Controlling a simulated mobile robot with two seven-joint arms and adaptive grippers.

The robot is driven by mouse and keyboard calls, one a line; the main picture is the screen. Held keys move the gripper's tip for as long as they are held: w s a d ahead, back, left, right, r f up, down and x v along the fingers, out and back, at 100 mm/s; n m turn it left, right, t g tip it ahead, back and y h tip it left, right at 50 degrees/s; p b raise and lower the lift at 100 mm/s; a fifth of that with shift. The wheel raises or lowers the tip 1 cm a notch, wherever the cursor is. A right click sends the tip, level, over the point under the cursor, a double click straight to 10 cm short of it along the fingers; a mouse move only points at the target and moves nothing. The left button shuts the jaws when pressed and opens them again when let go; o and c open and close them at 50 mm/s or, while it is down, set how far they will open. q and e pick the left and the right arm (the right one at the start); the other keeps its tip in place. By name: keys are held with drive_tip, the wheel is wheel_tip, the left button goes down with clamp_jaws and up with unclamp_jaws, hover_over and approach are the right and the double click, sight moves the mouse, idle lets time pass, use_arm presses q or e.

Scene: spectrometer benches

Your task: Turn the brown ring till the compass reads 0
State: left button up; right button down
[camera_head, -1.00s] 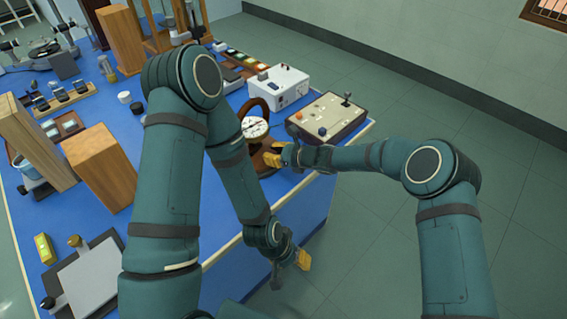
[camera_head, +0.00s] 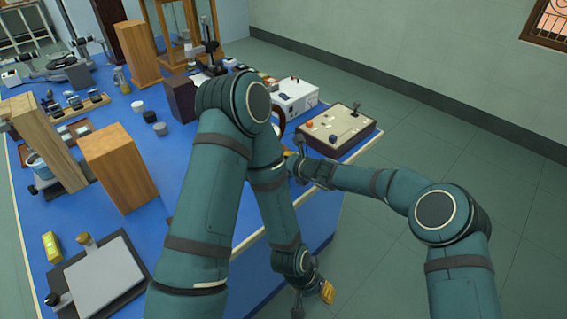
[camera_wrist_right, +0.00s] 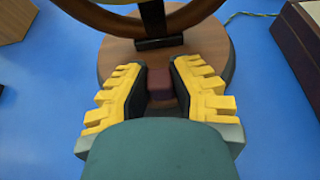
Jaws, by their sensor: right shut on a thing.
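The brown ring (camera_head: 279,118) stands upright on the bench, mostly hidden behind my left arm in the head view. Its lower part (camera_wrist_right: 192,14) shows at the top of the right wrist view, on a dark bracket above a round brown wooden base (camera_wrist_right: 118,56). The compass dial is hidden, so its reading cannot be seen. My right gripper (camera_wrist_right: 160,88) is shut on a small dark red-brown block (camera_wrist_right: 160,82) at the near side of the base. My left gripper (camera_head: 318,290) hangs low beyond the bench's front edge; its fingers are too small to read.
A beige control box (camera_head: 338,130) with knobs and a lever stands right of the ring. A white box (camera_head: 296,97) is behind it. Wooden blocks (camera_head: 120,168) and a flat plate (camera_head: 98,278) occupy the bench's left side. The floor at right is clear.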

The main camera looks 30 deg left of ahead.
drive_tip(key=c, duration=0.8)
unclamp_jaws()
drive_tip(key=shift+a, duration=0.15)
drive_tip(key=shift+d+r, duration=0.15)
drive_tip(key=shift+d, duration=0.4)
drive_tip(key=v, duration=1.1)
drive_tip(key=shift+s, duration=0.1)
